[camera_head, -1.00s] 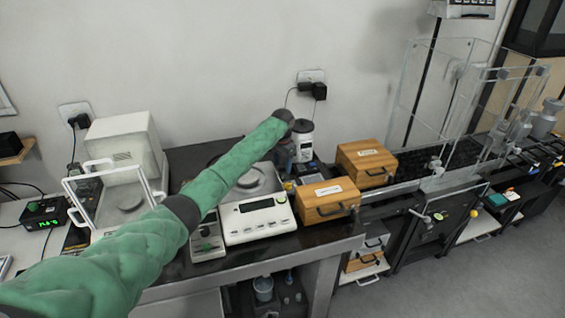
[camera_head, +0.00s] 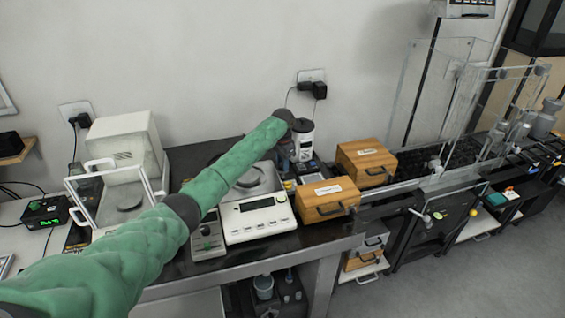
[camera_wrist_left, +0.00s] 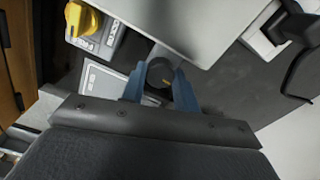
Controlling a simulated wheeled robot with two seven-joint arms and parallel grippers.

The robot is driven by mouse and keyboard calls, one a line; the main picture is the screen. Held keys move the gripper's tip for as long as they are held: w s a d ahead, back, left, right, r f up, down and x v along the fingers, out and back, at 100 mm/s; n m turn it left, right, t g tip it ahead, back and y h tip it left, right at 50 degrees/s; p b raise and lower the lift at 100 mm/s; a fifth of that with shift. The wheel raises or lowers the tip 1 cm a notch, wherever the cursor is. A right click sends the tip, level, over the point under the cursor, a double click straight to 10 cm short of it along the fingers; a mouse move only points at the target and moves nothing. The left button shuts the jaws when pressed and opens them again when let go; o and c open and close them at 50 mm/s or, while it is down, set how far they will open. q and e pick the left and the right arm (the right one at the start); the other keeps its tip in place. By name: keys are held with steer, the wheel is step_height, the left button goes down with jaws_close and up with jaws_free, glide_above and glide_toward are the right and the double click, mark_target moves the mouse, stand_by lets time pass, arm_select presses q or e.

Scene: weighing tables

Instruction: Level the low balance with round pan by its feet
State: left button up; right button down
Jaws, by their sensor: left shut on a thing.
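The low white balance (camera_head: 262,219) with a round pan (camera_head: 249,177) stands on the dark table. My green left arm crosses in front of part of it. My left gripper (camera_wrist_left: 160,80) is at the balance's back right, mostly hidden behind the arm's end in the head view. In the left wrist view its two blue fingers are shut around a dark round foot (camera_wrist_left: 159,71) at the corner of a pale grey body (camera_wrist_left: 180,22). The other feet and any level bubble cannot be made out. My right gripper is not in view.
Wooden boxes (camera_head: 327,199) stand right of the balance, and a glass-doored balance (camera_head: 128,144) stands left. A small grey device (camera_head: 207,240) sits at its front left. A yellow knob (camera_wrist_left: 82,19) is close to the fingers.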

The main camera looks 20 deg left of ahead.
arm_select(q)
steer(key=shift+m, duration=0.7)
steer(key=shift+m+p, duration=0.35)
steer(key=shift+m, duration=1.35)
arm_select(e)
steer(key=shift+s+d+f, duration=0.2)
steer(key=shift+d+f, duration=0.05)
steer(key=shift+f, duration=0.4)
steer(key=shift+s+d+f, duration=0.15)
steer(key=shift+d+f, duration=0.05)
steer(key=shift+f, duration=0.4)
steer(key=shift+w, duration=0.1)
arm_select(q)
steer(key=o, duration=1)
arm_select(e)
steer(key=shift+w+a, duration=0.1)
arm_select(q)
steer(key=shift+r, duration=0.1)
steer(key=shift+r, duration=0.35)
steer(key=shift+r+b, duration=1.25)
steer(key=shift+r, duration=2.2)
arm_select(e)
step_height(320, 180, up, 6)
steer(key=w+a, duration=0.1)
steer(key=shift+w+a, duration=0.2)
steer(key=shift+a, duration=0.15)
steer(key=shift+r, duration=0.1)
